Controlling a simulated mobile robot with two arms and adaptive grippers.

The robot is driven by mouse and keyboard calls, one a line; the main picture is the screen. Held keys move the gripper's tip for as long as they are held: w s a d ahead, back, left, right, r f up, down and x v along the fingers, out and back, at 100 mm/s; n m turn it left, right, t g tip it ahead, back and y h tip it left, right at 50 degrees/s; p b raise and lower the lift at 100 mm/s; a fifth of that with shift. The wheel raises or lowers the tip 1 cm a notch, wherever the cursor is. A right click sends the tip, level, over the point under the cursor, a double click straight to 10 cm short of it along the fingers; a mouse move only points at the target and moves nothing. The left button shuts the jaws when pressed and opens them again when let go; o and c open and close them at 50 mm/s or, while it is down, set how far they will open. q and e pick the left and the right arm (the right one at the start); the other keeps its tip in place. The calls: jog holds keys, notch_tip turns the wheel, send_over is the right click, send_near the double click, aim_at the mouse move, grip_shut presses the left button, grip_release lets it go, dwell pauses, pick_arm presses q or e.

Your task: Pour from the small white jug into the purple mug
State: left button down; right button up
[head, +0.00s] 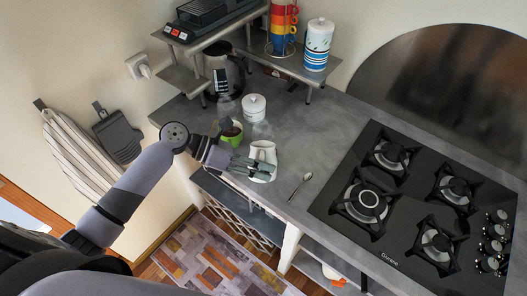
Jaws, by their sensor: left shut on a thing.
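The small white jug (264,152) is near the front edge of the grey counter, left of the hob, and looks about upright. My left gripper (254,168) is shut on it from the left, with its fingers across the jug's lower part. I cannot tell whether the jug touches the counter. I cannot make out a purple mug in this view. A green mug (232,134) with dark contents stands just left of the jug, partly behind my left arm. My right gripper is out of view.
A white lidded pot (254,107) stands behind the jug. A spoon (300,186) lies to its right, before the black gas hob (408,200). A kettle (224,75) stands at the back left. Stacked coloured mugs (283,28) and a striped canister (318,45) stand on the raised shelf.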

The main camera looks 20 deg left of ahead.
pick_arm(q)
jog(key=shift+w+r, duration=0.1)
jog(key=shift+w+a, duration=0.15)
jog(key=shift+w, duration=0.05)
jog(key=shift+g, duration=0.3)
jog(key=shift+w+a+n+b, duration=0.1)
jog(key=shift+n+b, duration=0.2)
jog(key=shift+d+r, duration=0.1)
jog(key=shift+d, duration=0.15)
dwell(0.4)
jog(key=shift+w+a+b, duration=0.1)
jog(key=shift+a+b, duration=0.2)
jog(key=shift+d, duration=0.15)
